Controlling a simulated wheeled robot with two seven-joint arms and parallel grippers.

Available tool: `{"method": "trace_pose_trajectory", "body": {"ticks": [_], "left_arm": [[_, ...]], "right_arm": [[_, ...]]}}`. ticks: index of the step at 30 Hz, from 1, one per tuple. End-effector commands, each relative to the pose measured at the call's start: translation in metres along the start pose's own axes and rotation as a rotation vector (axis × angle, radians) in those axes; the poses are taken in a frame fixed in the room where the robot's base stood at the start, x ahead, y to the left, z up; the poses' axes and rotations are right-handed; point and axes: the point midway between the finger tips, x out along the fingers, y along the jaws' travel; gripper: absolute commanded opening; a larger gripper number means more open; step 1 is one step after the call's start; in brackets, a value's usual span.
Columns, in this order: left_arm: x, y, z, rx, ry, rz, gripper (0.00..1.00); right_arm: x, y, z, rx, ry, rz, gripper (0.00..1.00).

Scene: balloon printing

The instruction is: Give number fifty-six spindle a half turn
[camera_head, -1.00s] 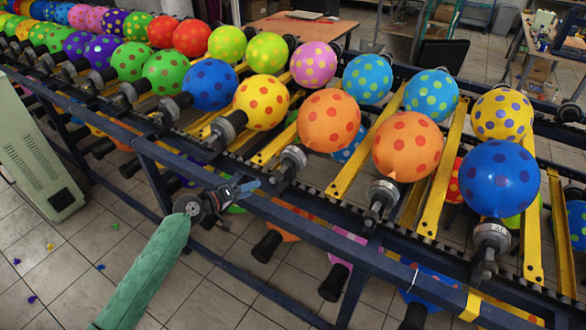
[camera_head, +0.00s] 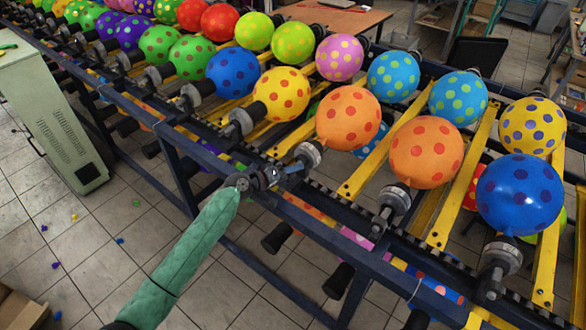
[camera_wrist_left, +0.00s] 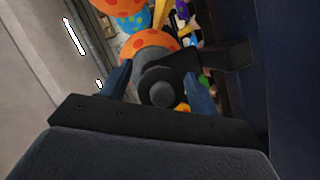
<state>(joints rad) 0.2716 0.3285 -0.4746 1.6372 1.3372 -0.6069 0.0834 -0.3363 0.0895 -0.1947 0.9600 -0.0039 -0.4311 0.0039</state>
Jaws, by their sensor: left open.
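My left gripper (camera_head: 287,172) is at the near end of a spindle (camera_head: 308,153) that carries an orange red-dotted balloon (camera_head: 348,117). No number is readable on it, so I cannot tell if it is fifty-six. In the left wrist view, the blue fingers of my left gripper (camera_wrist_left: 158,88) are open, one on each side of the spindle's round black end (camera_wrist_left: 158,94). A gap shows left of the end; contact at the right finger is unclear. The orange balloon (camera_wrist_left: 148,42) shows behind it. My right gripper is not in view.
Neighbouring spindles hold a yellow balloon (camera_head: 282,93) to the left and another orange balloon (camera_head: 426,152) to the right. A dark blue rail (camera_head: 330,223) runs along the machine's front. A pale cabinet (camera_head: 50,115) stands at left. Tiled floor in front is largely clear.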

Motion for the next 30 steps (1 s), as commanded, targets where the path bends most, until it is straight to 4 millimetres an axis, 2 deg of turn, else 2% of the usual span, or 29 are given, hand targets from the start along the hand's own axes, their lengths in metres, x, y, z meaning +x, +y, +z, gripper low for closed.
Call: {"method": "trace_pose_trajectory", "body": {"ticks": [4,12,13,18,20,30], "left_arm": [[0.0073,0.0002,0.0000,-0.001,-0.001,-0.001,0.61],[0.0089,-0.0005,0.0005,0.001,-0.001,-0.001,0.61],[0.0089,-0.0004,0.0005,0.001,-0.001,-0.001,0.59],[0.0088,-0.0004,0.0004,0.001,-0.001,-0.001,0.26],[0.0087,-0.0004,0.0004,0.001,-0.001,-0.001,0.16],[0.0088,-0.0007,0.0006,0.041,-0.001,-0.017,0.16]], "right_arm": [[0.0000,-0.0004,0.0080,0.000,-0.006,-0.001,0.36],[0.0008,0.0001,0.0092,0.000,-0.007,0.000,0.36],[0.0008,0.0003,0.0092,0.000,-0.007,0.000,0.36],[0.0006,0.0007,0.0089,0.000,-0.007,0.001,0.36],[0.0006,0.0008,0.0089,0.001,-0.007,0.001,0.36],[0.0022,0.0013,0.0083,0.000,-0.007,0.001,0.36]]}}
